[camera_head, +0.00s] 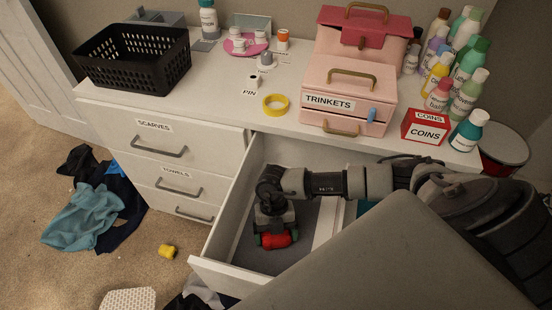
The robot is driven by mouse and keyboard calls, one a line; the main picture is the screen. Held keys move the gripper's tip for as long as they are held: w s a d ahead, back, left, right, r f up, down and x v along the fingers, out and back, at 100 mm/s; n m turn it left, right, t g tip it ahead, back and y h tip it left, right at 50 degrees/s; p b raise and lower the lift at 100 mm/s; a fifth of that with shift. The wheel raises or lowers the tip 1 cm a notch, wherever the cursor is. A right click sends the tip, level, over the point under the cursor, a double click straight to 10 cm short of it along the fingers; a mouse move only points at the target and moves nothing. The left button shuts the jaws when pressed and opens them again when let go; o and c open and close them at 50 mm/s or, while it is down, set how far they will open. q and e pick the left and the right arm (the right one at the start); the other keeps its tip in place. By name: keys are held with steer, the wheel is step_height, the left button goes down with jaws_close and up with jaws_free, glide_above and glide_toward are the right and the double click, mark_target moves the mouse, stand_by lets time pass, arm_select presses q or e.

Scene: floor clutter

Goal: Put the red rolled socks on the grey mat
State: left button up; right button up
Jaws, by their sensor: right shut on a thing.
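The red rolled socks (277,241) are between the green-tipped fingers of my right gripper (276,238), which is shut on them. The gripper points down inside the open drawer (222,276). A dark grey surface (318,216) covers the drawer floor around the socks; I cannot tell if it is the grey mat. I cannot tell whether the socks touch it. A small flat grey patch (203,46) also lies on the dresser top, partly under a bottle. My left gripper is not in view.
Drawer walls and a divider (328,232) flank my right gripper. The dresser top holds a black basket (135,62), a pink trinkets box (348,100), a yellow ring (275,105) and several bottles (466,95). Clothes (85,215) and a yellow item (167,251) lie on the carpet.

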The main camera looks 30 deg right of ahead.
steer(key=shift+f, duration=0.15)
steer(key=o, duration=0.7)
steer(key=v, duration=1.2)
steer(key=shift+r+p, duration=0.2)
steer(key=shift+p, duration=0.2)
